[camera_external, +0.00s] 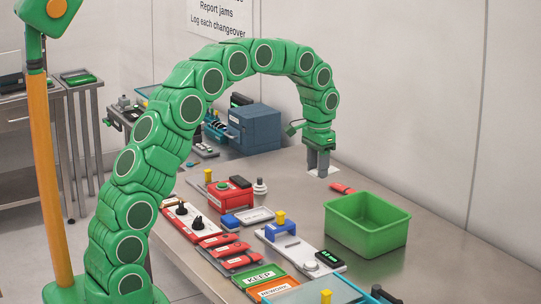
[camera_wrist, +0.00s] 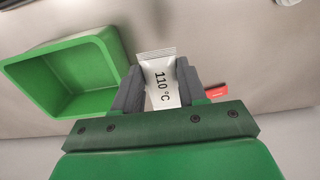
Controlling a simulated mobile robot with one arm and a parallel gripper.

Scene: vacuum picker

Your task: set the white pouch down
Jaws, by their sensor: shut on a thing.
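The white pouch (camera_wrist: 160,82) is between the two dark grey fingers of my gripper (camera_wrist: 158,88) in the wrist view. Its printed face reads "110 °C" and its crimped end points away from my gripper. In the external view my gripper (camera_external: 318,168) points down at the far part of the metal table, shut on the pouch. Only a little white of the pouch (camera_external: 322,172) shows there, at the fingertips. I cannot tell whether the pouch touches the table.
An empty green bin (camera_external: 366,212) stands to the right, and it also fills the left of the wrist view (camera_wrist: 28,72). A small red item (camera_external: 341,188) lies near my gripper. Red boxes, switches and labelled trays (camera_external: 262,277) crowd the left and front. A blue box (camera_external: 254,128) stands behind.

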